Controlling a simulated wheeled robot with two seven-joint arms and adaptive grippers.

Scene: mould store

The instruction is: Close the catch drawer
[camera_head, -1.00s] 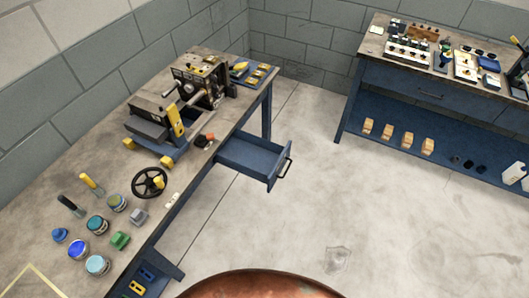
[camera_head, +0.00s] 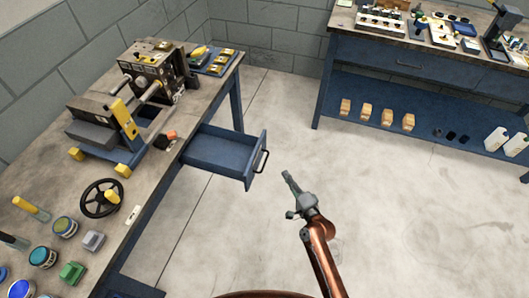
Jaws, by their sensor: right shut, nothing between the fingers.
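The catch drawer (camera_head: 222,153) is blue and sticks out, open and empty, from the front of the left workbench. Its dark bar handle (camera_head: 261,161) is on its outer front panel. My right gripper (camera_head: 287,174) is shut and empty at the end of my copper-coloured arm. In the picture it is just right of the handle, with a gap between them. My left gripper is not in view.
The left workbench (camera_head: 150,190) carries a machine (camera_head: 155,75), a black handwheel (camera_head: 101,198) and several small jars. A second blue bench (camera_head: 400,65) with a lower shelf stands at the back right. The floor (camera_head: 420,210) between is clear.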

